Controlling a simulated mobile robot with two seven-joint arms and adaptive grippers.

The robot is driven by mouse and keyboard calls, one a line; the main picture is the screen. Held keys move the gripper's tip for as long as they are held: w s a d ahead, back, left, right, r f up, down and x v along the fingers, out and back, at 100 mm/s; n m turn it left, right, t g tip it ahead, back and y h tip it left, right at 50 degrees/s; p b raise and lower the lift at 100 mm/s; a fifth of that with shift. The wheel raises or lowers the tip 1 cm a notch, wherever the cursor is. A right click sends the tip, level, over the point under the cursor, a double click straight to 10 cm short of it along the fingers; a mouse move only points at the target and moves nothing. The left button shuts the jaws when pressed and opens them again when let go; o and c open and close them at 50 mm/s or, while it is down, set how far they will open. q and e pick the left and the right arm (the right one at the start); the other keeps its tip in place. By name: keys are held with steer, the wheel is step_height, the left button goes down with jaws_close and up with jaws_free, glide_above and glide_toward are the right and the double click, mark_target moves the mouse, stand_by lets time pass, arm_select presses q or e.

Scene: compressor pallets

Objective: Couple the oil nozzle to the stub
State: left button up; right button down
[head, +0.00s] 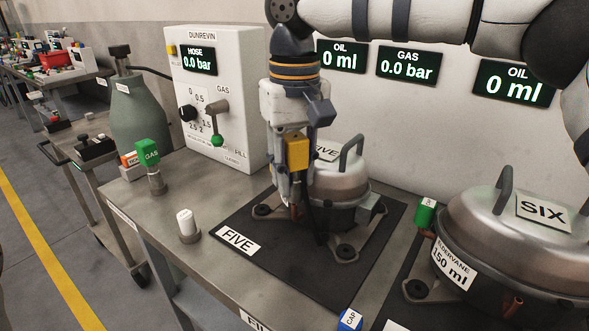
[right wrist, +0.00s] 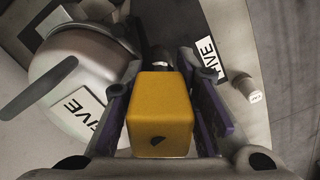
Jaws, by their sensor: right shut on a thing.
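My right gripper (head: 294,172) comes down from above, just left of the compressor FIVE (head: 343,180). It is shut on a yellow block-shaped nozzle (head: 297,151), which I take to be the oil nozzle. In the right wrist view the nozzle (right wrist: 160,112) sits between the purple finger pads, with a dark cylindrical part beyond it. A copper-coloured stub (head: 294,212) shows partly at the compressor's side, below the fingers. The gripper hides most of this spot, and I cannot tell whether nozzle and stub touch. My left gripper is not in view.
The compressor SIX (head: 485,245) stands at the right with a green cap (head: 425,213). A green GAS nozzle (head: 148,155) and a white piece (head: 186,223) stand in holders at left. A blue cap (head: 350,320) is at the front edge. The white control panel (head: 220,100) stands behind.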

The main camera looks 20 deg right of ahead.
mark_target(294, 137)
steer(key=shift+f, duration=1.55)
steer(key=c, duration=1.2)
jaws_free()
step_height(294, 137, up, 12)
steer(key=shift+s+a+f, duration=0.1)
